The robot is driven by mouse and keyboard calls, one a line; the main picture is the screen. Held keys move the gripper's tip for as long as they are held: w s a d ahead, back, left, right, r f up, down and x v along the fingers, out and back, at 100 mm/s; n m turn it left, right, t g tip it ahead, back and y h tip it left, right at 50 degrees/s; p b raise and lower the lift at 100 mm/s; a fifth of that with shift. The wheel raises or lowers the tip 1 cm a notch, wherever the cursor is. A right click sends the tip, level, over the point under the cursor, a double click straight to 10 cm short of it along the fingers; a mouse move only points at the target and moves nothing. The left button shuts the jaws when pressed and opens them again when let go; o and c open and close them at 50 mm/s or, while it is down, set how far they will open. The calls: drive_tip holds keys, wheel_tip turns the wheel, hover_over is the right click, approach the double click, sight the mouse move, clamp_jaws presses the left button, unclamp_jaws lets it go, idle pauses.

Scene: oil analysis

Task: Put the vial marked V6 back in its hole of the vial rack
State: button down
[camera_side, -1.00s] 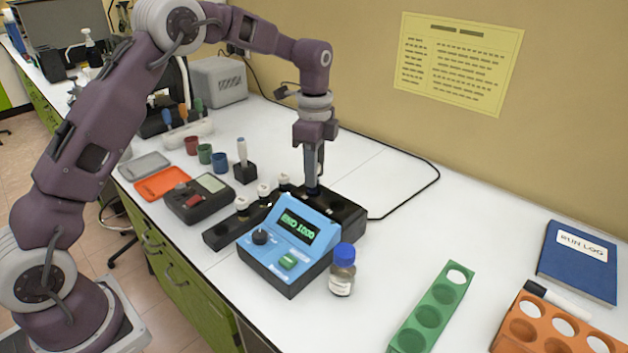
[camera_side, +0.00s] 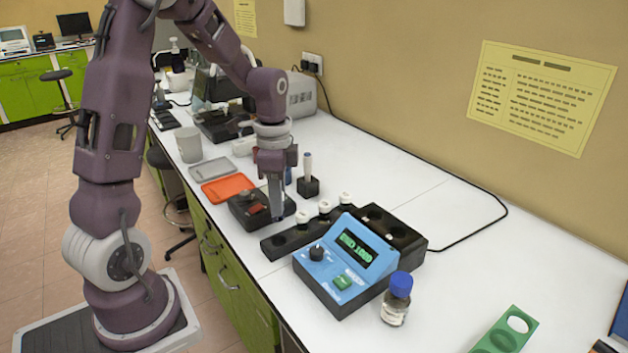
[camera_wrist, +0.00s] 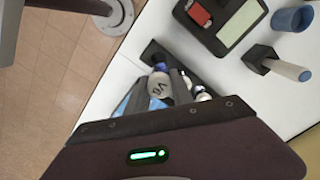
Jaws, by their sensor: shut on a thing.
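My gripper (camera_side: 276,208) is shut on a vial. The vial's pale cap (camera_wrist: 158,86), marked V6, shows between the fingers in the wrist view; its body is hidden. In the side view the vial is hard to make out at the fingertips. The vial rack (camera_side: 283,244) is a long black block behind the blue meter, with three white-capped vials standing in it. My gripper is above and near the rack's left end, which has no capped vial in it. The rack's dark end (camera_wrist: 152,50) also shows in the wrist view, just past the fingers.
The blue meter (camera_side: 343,265) stands in front of the rack, a blue-capped bottle (camera_side: 396,300) to its right. A dark device (camera_side: 250,212), an orange tray (camera_side: 228,189) and a pen stand (camera_side: 308,187) are nearby.

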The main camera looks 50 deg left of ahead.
sight(278, 220)
drive_tip(key=shift+s+f, duration=0.2)
drive_tip(key=shift+f, duration=2.55)
drive_tip(key=shift+f, duration=0.15)
drive_tip(key=shift+f, duration=0.55)
drive_tip(key=shift+f, duration=0.2)
drive_tip(key=shift+f, duration=0.3)
